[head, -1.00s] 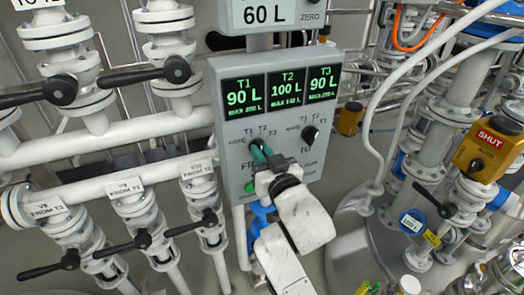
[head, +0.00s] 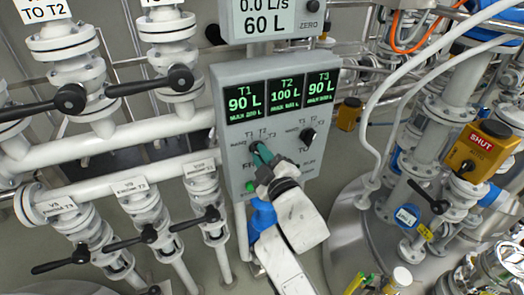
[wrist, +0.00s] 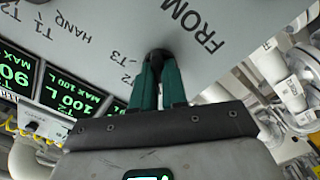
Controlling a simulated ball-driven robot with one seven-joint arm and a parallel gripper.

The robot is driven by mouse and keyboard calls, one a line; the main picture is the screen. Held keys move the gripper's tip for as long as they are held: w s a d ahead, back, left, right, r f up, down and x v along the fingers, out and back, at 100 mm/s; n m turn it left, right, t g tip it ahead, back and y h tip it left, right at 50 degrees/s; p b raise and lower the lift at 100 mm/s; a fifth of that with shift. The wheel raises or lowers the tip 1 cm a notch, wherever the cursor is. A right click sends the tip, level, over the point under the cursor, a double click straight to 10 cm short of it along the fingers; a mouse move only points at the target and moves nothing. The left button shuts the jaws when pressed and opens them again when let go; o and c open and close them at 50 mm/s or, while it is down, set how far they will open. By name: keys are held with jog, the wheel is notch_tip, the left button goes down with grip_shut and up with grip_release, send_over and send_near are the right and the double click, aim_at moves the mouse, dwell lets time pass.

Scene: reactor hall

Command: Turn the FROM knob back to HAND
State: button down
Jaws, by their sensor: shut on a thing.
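The FROM knob (head: 254,146) is a small black knob on the lower left of the grey control panel (head: 225,150). Labels HAND, T1, T2 and T3 stand around it. My gripper (head: 261,153) has its green fingers shut on this knob. In the wrist view the gripper (wrist: 159,72) pinches the knob (wrist: 157,54), just beside the FROM lettering. The fingers hide most of the knob, so I cannot tell which label it points to. My wrist hides part of the FROM lettering in the head view.
The black TO knob (head: 308,136) sits close to the right of my gripper. Above are the T1, T2 and T3 displays (head: 285,93), reading 90 L, 100 L and 90 L. A green lamp (head: 249,186) is below. White valve pipes (head: 110,140) stand left, a yellow SHUT box (head: 480,152) right.

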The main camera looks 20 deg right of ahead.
jog(key=shift+n+p, duration=0.45)
jog(key=shift+n, duration=0.65)
jog(key=c, duration=1.2)
grip_release()
jog(key=shift+o, duration=0.2)
jog(key=shift+s, duration=0.1)
jog(key=s+b, duration=0.1)
jog(key=s, duration=0.9)
jog(key=shift+s+b, duration=0.3)
jog(key=shift+b, duration=0.05)
jog(key=shift+f, duration=0.1)
